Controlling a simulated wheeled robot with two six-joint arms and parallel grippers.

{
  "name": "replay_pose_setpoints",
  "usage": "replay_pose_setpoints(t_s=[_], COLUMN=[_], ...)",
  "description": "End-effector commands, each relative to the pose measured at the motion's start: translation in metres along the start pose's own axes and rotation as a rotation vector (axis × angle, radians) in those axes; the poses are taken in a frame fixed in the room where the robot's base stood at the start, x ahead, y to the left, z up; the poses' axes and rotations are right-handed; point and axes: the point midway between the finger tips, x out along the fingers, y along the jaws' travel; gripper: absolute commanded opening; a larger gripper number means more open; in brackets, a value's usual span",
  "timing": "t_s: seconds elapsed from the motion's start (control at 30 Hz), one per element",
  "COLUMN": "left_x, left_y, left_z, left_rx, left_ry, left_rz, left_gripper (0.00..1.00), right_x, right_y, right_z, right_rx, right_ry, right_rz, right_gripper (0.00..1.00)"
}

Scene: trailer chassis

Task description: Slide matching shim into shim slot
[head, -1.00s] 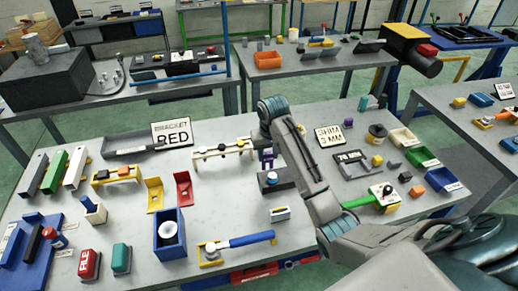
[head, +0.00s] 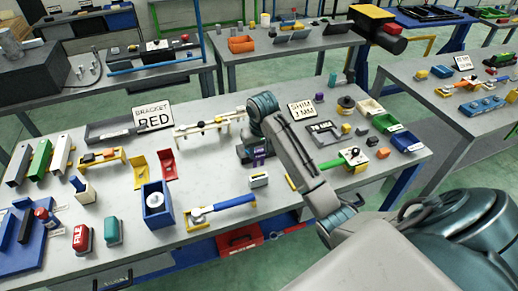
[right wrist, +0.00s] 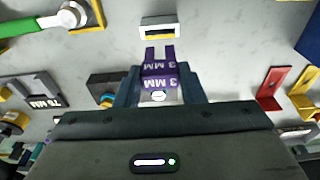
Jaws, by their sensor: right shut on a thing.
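The purple shim (right wrist: 159,70), marked 3 MM, is a fork with two prongs. My right gripper (right wrist: 158,88) is shut on it, and the prongs point at the white slot block (right wrist: 160,29). A gap of bare table shows between prong tips and block in the right wrist view. The block has a dark opening with a yellow strip below it. In the head view the shim (head: 259,158) is just behind the slot block (head: 259,180), and my right gripper (head: 257,150) is partly hidden by my arm. The sign (head: 302,110) reads SHIM and an MM size. My left gripper is not in view.
A dark block with a blue knob (right wrist: 103,88) stands beside the right gripper. A grey shim rack (right wrist: 35,92) is farther left in that view. Red (right wrist: 270,90) and yellow (right wrist: 303,88) brackets stand nearby.

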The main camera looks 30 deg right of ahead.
Motion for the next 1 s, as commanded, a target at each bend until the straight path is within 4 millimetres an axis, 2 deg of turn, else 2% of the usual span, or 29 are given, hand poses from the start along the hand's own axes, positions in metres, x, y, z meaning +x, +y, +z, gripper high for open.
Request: replay_pose_setpoints(t_s=[0.2,0.5,1.0], left_x=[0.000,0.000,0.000], left_y=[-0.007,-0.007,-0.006], left_z=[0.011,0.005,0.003], left_rx=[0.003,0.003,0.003], left_ry=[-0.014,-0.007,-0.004], left_rz=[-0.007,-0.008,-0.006], left_gripper=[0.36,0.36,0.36], right_x=[0.019,0.043,0.050], right_y=[0.000,0.000,0.000], right_z=[0.003,0.006,0.007], right_rx=[0.000,-0.001,0.000], right_ry=[-0.002,-0.001,0.000], right_rz=[-0.001,0.000,0.000], right_gripper=[0.13,0.13,0.13])
